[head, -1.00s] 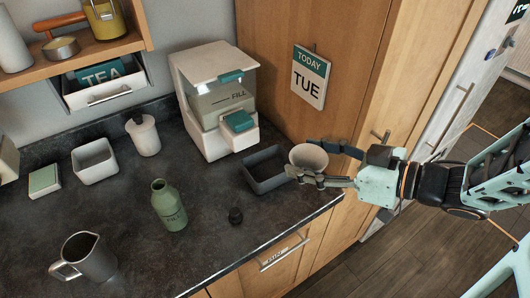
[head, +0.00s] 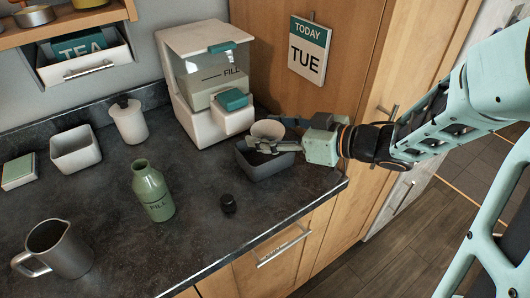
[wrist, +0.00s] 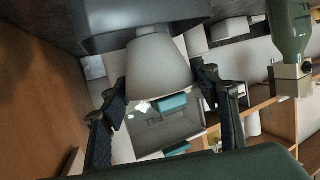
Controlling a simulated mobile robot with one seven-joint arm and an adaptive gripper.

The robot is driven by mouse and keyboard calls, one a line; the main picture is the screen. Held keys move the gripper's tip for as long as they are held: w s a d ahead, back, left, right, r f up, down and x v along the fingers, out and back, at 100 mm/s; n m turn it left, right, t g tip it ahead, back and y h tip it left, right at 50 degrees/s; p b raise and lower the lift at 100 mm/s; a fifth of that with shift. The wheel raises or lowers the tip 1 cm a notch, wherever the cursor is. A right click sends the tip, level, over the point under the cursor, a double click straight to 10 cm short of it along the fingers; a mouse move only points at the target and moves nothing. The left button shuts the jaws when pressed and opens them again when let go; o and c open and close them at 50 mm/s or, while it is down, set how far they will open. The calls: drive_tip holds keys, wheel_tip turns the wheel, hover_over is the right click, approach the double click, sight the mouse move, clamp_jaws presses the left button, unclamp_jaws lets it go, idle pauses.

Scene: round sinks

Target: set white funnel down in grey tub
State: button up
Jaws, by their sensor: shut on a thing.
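The white funnel (head: 268,129) is between the fingers of my gripper (head: 274,134), held above the grey tub (head: 264,168) in the head view. In the wrist view the funnel (wrist: 158,72) fills the space between both dark fingers, and my gripper (wrist: 163,105) is shut on it. The grey tub (wrist: 140,22) shows beyond the funnel there. In the head view the fingers and funnel hide part of the tub's opening. I cannot tell whether the funnel touches the tub.
A white dispenser (head: 205,75) stands behind the tub. A green bottle (head: 152,190), a black cap (head: 228,203), a metal pitcher (head: 55,248) and a white bin (head: 75,150) stand to the left. The wooden cabinet wall (head: 340,70) rises behind. The counter's front edge is close.

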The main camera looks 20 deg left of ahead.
drive_tip(key=shift+w+a+f+b, duration=0.3)
drive_tip(key=shift+a+f+b, duration=0.1)
drive_tip(key=shift+f+b, duration=0.3)
wheel_tip(320, 180, down, 3)
drive_tip(key=b, duration=0.4)
drive_tip(key=shift+w+a+f, duration=0.1)
drive_tip(key=shift+w+f, duration=0.05)
drive_tip(key=o, duration=0.8)
